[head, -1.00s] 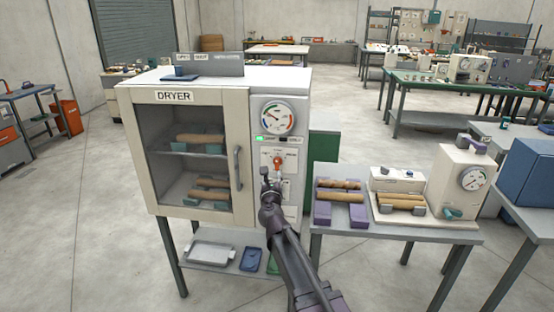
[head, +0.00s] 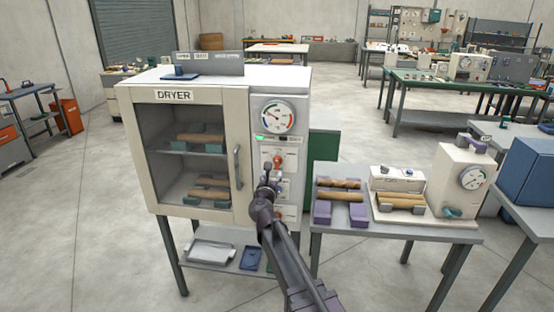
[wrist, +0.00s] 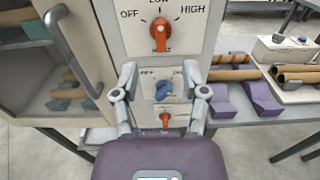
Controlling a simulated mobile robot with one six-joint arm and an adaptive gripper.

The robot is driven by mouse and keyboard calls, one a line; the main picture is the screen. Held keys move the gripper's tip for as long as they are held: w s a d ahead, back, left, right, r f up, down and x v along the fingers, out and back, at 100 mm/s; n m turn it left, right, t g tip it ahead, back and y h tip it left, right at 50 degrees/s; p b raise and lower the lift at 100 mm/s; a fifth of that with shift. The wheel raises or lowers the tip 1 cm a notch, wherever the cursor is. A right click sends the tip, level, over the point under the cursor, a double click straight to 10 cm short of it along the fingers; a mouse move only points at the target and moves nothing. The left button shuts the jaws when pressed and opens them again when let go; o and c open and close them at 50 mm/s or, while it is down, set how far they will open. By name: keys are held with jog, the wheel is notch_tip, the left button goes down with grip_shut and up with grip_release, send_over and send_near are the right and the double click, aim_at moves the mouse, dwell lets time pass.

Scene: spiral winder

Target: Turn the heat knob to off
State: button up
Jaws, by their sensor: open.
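The heat knob (wrist: 160,32) is orange-red and sits on the dryer's white panel, with OFF to its left, LOW above and HIGH to its right. Its pointer stands roughly upright, towards LOW. It also shows in the head view (head: 278,159). My gripper (wrist: 160,73) is open and empty, its two fingers spread below the heat knob and apart from it. A blue knob (wrist: 164,90) with an OFF and ON scale shows between the fingers. In the head view my gripper (head: 268,172) is in front of the panel and partly hides the controls.
A smaller orange-red knob (wrist: 166,119) sits below the blue one. The dryer door (head: 193,150) with its vertical handle (head: 238,168) is left of the panel. A side table (head: 400,232) with wooden rolls on purple cradles (head: 322,211) stands to the right.

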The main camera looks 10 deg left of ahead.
aim_at(277, 159)
jog(key=w, duration=1.2)
jog(key=shift+w+d, duration=0.25)
jog(key=shift+s, duration=0.1)
grip_shut()
